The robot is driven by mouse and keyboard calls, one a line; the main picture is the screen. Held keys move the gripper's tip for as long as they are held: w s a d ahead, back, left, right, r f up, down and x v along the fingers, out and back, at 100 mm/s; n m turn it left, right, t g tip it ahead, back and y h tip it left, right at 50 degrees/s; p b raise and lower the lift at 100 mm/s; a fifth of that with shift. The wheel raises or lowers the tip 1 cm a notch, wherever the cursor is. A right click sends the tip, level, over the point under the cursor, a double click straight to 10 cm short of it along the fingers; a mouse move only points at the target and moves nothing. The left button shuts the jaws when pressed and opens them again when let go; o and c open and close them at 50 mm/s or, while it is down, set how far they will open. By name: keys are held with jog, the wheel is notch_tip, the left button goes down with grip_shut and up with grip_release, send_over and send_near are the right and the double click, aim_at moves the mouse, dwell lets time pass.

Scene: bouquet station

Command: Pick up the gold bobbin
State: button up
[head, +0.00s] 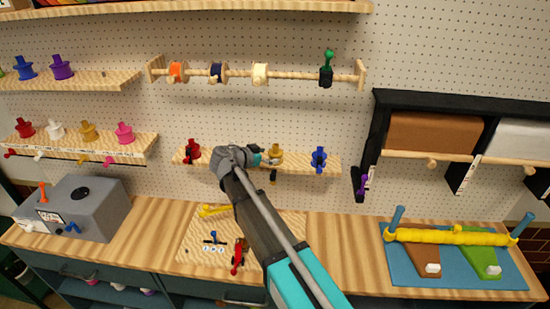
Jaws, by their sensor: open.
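A gold bobbin (275,153) stands on the middle wooden shelf (326,165), between a red one and a blue one. Another gold bobbin (89,132) stands on the lower left shelf, between a white one and a pink one. My arm reaches up from the bottom of the head view, and my gripper (262,160) is at the middle shelf, just left of the gold bobbin there. The gripper is open. The view is too small to tell whether its fingers touch the bobbin. My wrist hides part of the shelf.
A red bobbin (192,151) and a blue bobbin (318,158) share the middle shelf. A rod with ribbon spools (260,74) hangs above. The counter below holds a grey machine (80,212), a small board with tools (196,255) and a blue mat (455,275).

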aim_at(270, 156)
jog(key=shift+b+x, duration=0.35)
jog(key=shift+x, duration=1.2)
jog(key=c, duration=1)
